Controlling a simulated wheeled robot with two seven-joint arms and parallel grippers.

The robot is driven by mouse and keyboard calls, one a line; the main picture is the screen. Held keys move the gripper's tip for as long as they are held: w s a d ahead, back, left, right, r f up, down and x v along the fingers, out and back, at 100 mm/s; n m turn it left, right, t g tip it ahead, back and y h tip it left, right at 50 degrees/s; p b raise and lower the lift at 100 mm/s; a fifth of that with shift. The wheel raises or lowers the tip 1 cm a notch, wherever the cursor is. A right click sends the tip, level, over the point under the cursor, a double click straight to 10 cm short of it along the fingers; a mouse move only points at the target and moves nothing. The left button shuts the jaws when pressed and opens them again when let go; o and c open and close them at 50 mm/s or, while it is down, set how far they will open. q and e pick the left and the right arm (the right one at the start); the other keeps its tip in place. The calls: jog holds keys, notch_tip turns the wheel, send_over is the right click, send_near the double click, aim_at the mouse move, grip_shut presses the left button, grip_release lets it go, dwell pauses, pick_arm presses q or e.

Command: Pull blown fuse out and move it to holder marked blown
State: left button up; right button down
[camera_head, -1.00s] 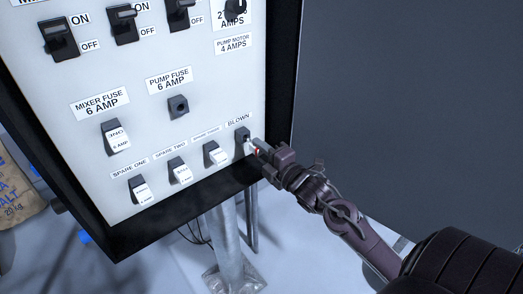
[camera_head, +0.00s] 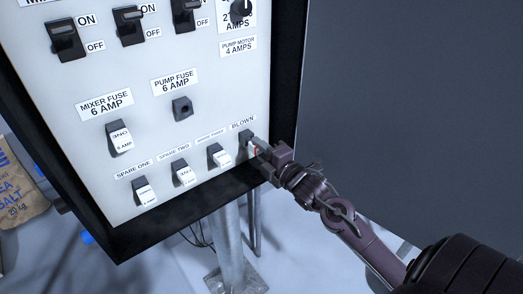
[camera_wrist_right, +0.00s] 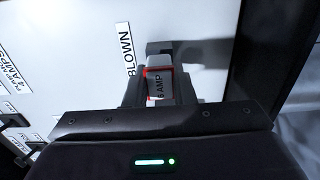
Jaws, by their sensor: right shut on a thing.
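My right gripper (camera_head: 268,155) is at the lower right of the panel, at the holder marked BLOWN (camera_head: 246,139). It is shut on a fuse, which shows in the right wrist view (camera_wrist_right: 158,86) as a white body with a red border and "AMP" lettering. The fuse's far end is at the BLOWN holder; I cannot tell how deep it sits. The BLOWN label (camera_wrist_right: 125,49) is beside it. The PUMP FUSE holder (camera_head: 182,107) is empty, a dark socket. My left gripper is not in view.
The MIXER FUSE holder (camera_head: 120,138) holds a white fuse. Spare fuses sit in SPARE ONE (camera_head: 145,190), SPARE TWO (camera_head: 184,173) and a third spare holder (camera_head: 219,156). The panel's black frame (camera_head: 285,90) stands out around it. A salt bag (camera_head: 22,190) is at the left.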

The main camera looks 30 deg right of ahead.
jog(key=shift+w, duration=0.7)
jog(key=c, duration=0.7)
grip_release()
jog(key=shift+o, duration=0.2)
jog(key=s+p, duration=0.2)
jog(key=s, duration=0.4)
jog(key=shift+d, duration=0.2)
dwell(0.5)
